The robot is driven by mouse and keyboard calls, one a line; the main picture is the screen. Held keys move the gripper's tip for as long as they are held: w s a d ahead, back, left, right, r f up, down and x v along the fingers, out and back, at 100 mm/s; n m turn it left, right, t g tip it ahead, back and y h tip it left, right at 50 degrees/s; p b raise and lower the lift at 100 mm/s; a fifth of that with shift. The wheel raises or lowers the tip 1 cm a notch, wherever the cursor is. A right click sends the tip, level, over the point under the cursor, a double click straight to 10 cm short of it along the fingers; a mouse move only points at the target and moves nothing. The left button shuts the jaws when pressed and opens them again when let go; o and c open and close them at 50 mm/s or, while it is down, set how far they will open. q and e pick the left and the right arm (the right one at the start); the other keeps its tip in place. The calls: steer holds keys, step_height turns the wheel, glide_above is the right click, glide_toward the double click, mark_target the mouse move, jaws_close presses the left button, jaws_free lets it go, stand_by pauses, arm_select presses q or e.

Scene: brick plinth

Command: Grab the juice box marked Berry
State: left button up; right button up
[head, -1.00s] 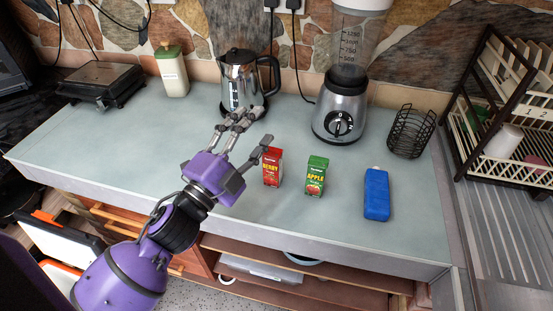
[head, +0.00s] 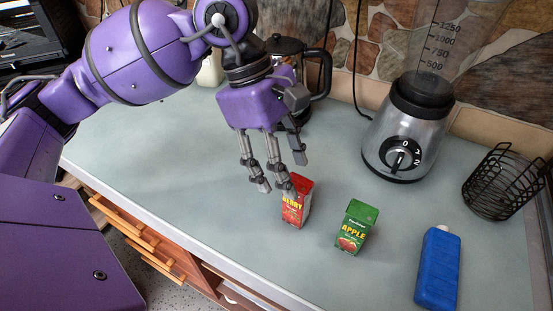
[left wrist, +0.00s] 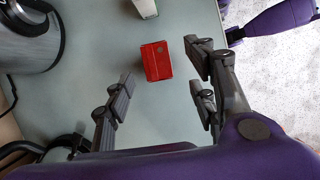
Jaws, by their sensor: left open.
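The red juice box marked Berry (head: 296,204) stands upright on the counter. In the left wrist view the red box (left wrist: 157,61) is seen from above, just beyond the fingertips and roughly between them. My left gripper (head: 277,188) is open and empty, its fingers pointing down by the left and back of the box. In the left wrist view the left gripper (left wrist: 160,88) has its fingers spread wide. One finger covers a little of the box's top in the head view; I cannot tell if it touches. My right gripper is not in view.
A green Apple juice box (head: 356,228) stands to the right of Berry. A blue bottle (head: 438,268), a blender (head: 405,135) and a black wire basket (head: 503,182) are farther right. A kettle (head: 318,75) is behind my gripper. The counter left of Berry is clear.

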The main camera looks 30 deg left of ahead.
mark_target(296, 202)
arm_select(q)
steer(key=p+x, duration=0.1)
steer(key=x, duration=0.6)
steer(key=shift+w+f, duration=0.15)
steer(key=shift+f, duration=0.2)
jaws_close()
